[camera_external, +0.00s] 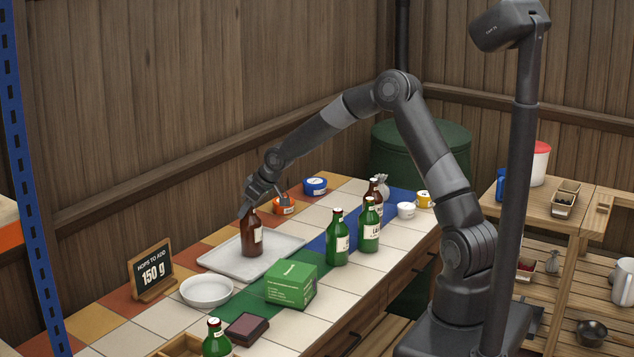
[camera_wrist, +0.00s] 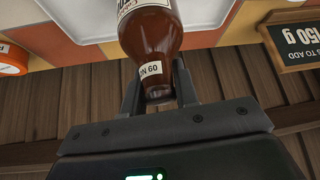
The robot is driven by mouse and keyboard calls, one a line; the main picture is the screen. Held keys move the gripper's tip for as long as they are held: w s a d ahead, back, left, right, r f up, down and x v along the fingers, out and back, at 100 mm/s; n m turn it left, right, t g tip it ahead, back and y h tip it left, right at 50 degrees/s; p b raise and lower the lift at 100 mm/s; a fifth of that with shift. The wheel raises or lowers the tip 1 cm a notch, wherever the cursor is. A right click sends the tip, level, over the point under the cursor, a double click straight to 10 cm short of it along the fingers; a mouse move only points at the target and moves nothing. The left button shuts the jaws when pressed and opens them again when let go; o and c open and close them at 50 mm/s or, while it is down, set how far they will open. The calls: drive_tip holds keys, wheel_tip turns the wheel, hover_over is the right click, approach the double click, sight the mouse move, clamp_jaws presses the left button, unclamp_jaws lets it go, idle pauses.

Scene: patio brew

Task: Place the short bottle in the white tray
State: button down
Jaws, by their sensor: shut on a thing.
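A brown bottle (camera_external: 252,238) with a white label is upright over the white tray (camera_external: 213,263). My gripper (camera_external: 249,211) is shut on its upper end from above. In the wrist view my gripper's fingers (camera_wrist: 158,88) stand on either side of the brown bottle's neck (camera_wrist: 150,48), which bears a small pale label. The white tray's edge (camera_wrist: 84,22) also shows there. The bottle's base is within the tray's outline; I cannot tell whether it touches the tray or hangs just above it.
Two green bottles (camera_external: 338,240) and another brown bottle (camera_external: 376,187) stand right of the tray. A green box (camera_external: 291,285) and white bowl (camera_external: 206,291) are in front. A chalkboard sign (camera_external: 152,271) stands left; orange (camera_external: 284,205) and blue (camera_external: 315,187) tins are behind.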

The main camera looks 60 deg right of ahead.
drive_tip(key=c, duration=1.1)
unclamp_jaws()
drive_tip(key=shift+r, duration=0.1)
drive_tip(key=shift+s+r, duration=0.1)
drive_tip(key=shift+r, duration=0.15)
drive_tip(key=v, duration=1.1)
drive_tip(key=s+a+r+h, duration=0.1)
drive_tip(key=s+a+r, duration=0.15)
drive_tip(key=s, duration=0.45)
drive_tip(key=s+a+r+g+h, duration=0.1)
drive_tip(key=s+r, duration=0.3)
drive_tip(key=s, duration=0.3)
drive_tip(key=s+a+r+h, duration=0.1)
drive_tip(key=s+a+r, duration=0.1)
drive_tip(key=s+r, duration=0.35)
drive_tip(key=s, duration=0.7)
drive_tip(key=s+f+m+y, duration=0.1)
drive_tip(key=s, duration=0.5)
drive_tip(key=s+m, duration=0.1)
drive_tip(key=s, duration=0.6)
drive_tip(key=shift+s+a+f+y, duration=0.2)
drive_tip(key=shift+s+a+y, duration=0.1)
